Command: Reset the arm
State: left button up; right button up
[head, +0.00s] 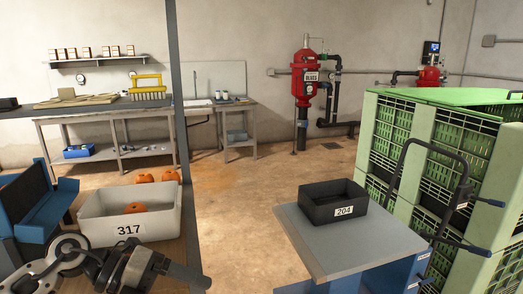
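The dark end of this arm, where my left gripper (188,276) seems to be, points right near the bottom edge. I see no clear fingers or gap there, and nothing shows as held. My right arm and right gripper are not in view.
Orange items (145,178) lie in and behind the bin. A black box marked 204 (332,202) sits on a grey-topped table (300,236). Green crates (452,140) and a dark-handled cart (462,195) stand right. A thin post (178,90) rises left. The middle floor is clear.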

pick_arm(q)
jog(key=s+d+r+n+t+h, duration=0.1)
jog(key=d+r+n+t+h, duration=0.1)
jog(key=d+n+t+h, duration=0.45)
jog(key=s+a+f+n+t+y, duration=0.1)
jog(key=a+f+n+t+y, duration=0.2)
jog(key=f+n+t+y, duration=0.5)
jog(key=a+f+n+t+y, duration=0.1)
jog(key=a+f+n+y, duration=0.25)
jog(key=n, duration=0.85)
jog(key=s+f+n+g+y, duration=0.4)
jog(key=s+f+n+g, duration=0.2)
jog(key=s+f, duration=0.5)
jog(key=shift+s+a+f+n, duration=0.15)
jog(key=shift+a+f+n, duration=0.25)
jog(key=shift+f, duration=0.5)
